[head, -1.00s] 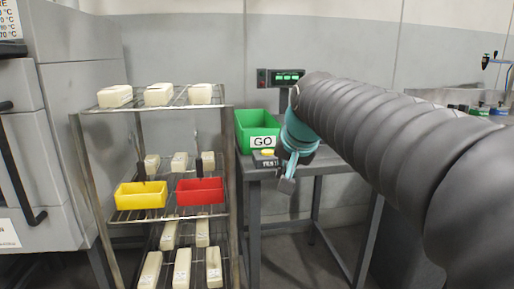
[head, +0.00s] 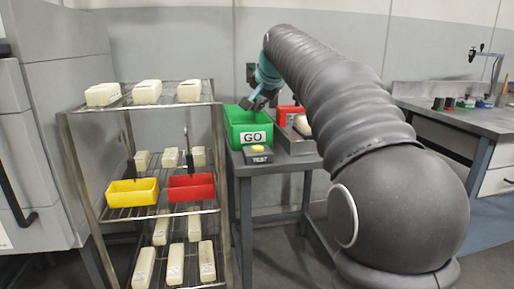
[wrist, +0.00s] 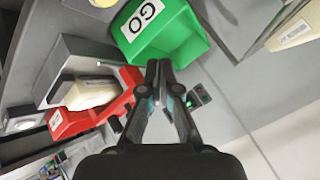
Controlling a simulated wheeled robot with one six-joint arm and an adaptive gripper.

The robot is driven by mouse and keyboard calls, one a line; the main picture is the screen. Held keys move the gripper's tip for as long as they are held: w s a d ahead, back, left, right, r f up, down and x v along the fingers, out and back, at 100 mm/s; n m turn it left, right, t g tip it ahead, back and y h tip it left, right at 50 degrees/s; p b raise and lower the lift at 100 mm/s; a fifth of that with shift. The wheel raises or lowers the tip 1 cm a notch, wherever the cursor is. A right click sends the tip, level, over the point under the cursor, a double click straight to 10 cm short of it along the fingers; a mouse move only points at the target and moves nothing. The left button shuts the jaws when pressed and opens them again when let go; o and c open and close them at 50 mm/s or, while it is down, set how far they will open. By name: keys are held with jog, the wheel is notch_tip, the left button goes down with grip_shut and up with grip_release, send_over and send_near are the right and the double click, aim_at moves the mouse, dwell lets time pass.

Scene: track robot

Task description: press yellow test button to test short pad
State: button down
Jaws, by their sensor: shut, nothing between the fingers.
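The yellow test button (head: 258,148) sits on top of a small dark box labelled TEST (head: 259,158) at the table's front edge. It also shows at the top edge of the wrist view (wrist: 104,2). A cream pad (head: 302,125) rests on a grey fixture (head: 294,141) right of the box, partly hidden by my arm. It also shows in the wrist view (wrist: 90,94). My gripper (head: 256,104) is shut and empty above the green bin, behind and above the button, not touching it. In the wrist view its fingertips (wrist: 159,68) are together beside the green bin.
The green GO bin (head: 241,118) stands behind the TEST box, with a red bin (head: 287,111) to its right. A wire rack (head: 69,150) at the left holds cream pads, a yellow bin (head: 132,193) and a red bin (head: 191,188). A workbench (head: 470,120) stands at the right.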

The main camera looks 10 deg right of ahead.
aim_at(258, 148)
jog(key=shift+f+b, duration=3.05)
jog(key=shift+f, duration=1.35)
jog(key=shift+f, duration=0.4)
jog(key=shift+f+b, duration=0.45)
jog(key=shift+b, duration=0.05)
jog(key=shift+r+p, duration=0.85)
jog(key=shift+p, duration=0.05)
notch_tip(258, 148, up, 5)
jog(key=p, duration=0.4)
jog(key=shift+p, duration=0.4)
